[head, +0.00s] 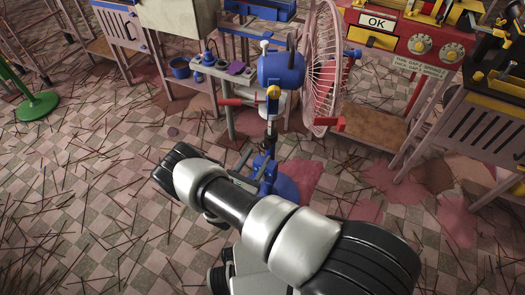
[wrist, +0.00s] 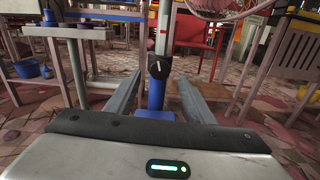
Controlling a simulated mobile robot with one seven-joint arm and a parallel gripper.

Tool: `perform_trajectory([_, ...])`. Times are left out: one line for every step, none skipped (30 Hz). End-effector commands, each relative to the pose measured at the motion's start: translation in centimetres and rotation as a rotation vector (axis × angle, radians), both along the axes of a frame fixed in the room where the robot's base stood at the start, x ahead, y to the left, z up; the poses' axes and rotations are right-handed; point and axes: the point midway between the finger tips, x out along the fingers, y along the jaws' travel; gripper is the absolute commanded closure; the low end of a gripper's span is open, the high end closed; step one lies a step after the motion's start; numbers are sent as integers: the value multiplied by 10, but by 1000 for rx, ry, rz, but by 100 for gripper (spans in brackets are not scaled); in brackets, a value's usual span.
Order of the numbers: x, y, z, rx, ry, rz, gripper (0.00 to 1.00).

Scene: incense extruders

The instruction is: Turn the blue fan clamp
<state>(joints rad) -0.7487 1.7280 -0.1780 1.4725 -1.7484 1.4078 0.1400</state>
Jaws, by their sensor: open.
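The fan stands on a pole with a blue motor housing (head: 281,69) and a pink-red cage (head: 322,70). In the wrist view a black knob with a white mark (wrist: 158,67) sits on the pole, above a blue sleeve (wrist: 155,96), which appears to be the clamp. In the head view blue parts (head: 266,172) show low on the pole, partly behind my arm. My gripper (wrist: 160,76) is open, its grey fingers on either side of the pole in the wrist view, with the knob between the tips. I cannot tell whether they touch. My gripper is mostly hidden in the head view.
A red machine with an OK sign (head: 377,22) stands behind the fan at right. A grey bench (head: 223,72) stands behind left, with a blue bucket (head: 180,68) farther left. The checkered floor at left is open, strewn with sticks.

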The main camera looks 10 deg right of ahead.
Motion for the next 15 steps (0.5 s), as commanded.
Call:
perform_trajectory([9, -7, -2, 1, -2, -2, 52])
perform_trajectory([13, -10, -1, 1, -2, -3, 52])
perform_trajectory([18, -14, -1, 1, -2, -3, 52])
perform_trajectory([22, -16, -1, 1, -2, -1, 52])
perform_trajectory([26, -18, -1, 1, -2, -1, 52])
perform_trajectory([30, -21, -1, 1, -2, -2, 52])
perform_trajectory([32, -23, -1, 1, -2, -2, 52])
perform_trajectory([35, -24, 0, 1, -2, 0, 52])
perform_trajectory([37, -26, 0, 0, -1, 0, 52])
perform_trajectory([38, -27, 0, 0, -1, 0, 52])
perform_trajectory([40, -28, 0, 0, -1, 0, 52])
perform_trajectory([41, -29, 0, -1, -1, 0, 52])
perform_trajectory([41, -30, 0, -1, -1, 0, 52])
perform_trajectory([41, -30, 0, -1, -1, 0, 52])
perform_trajectory([42, -30, 0, 0, 0, 0, 52])
